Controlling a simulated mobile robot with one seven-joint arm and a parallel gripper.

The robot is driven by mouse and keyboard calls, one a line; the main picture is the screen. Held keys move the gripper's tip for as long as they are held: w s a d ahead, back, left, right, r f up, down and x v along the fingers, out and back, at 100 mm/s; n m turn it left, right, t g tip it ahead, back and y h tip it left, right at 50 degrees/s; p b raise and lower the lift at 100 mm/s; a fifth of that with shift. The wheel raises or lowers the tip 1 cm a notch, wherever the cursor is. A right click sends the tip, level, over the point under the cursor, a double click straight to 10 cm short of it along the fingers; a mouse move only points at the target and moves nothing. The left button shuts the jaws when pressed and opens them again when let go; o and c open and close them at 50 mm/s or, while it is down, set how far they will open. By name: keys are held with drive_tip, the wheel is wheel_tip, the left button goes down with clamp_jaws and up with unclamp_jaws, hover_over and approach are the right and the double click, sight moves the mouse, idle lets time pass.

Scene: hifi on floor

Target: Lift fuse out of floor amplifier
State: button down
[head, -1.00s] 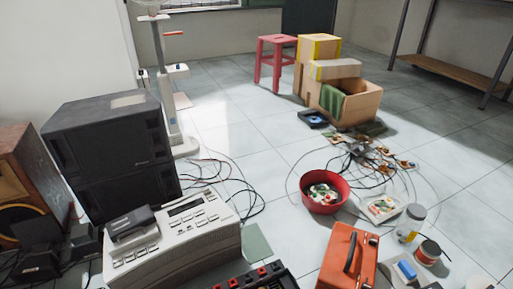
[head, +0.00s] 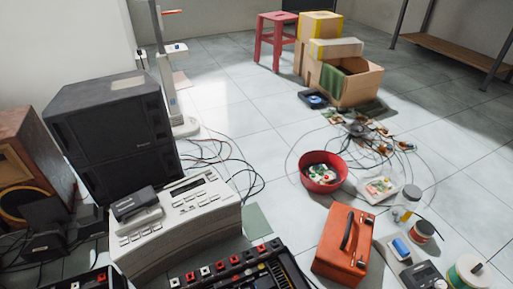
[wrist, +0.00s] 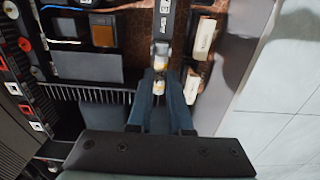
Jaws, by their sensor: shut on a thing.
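The floor amplifier (head: 232,262) lies open at the bottom edge of the head view, with a row of red, white and black sockets along its back. The wrist view looks down into its open case (wrist: 62,98), with a brown circuit board (wrist: 135,45). My gripper (wrist: 160,84) shows only in the wrist view, over the board, with its two blue-grey fingers shut on the fuse (wrist: 160,66). The fuse is small, with pale and amber parts. The fingers hide some of it, and I cannot tell whether it still touches its holder.
Two whitish parts (wrist: 203,37) stand close right of the fuse. Pale floor is free right of the case. In the head view, a grey desktop device (head: 175,225) stands left of the amplifier and an orange box (head: 345,243) right. A red bowl (head: 323,183) and loose cables lie beyond.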

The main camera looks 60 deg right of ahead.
wheel_tip(320, 180, up, 7)
drive_tip(key=p, duration=0.4)
drive_tip(key=shift+r, duration=0.1)
drive_tip(key=shift+r+p, duration=2.25)
drive_tip(key=shift+p, duration=0.45)
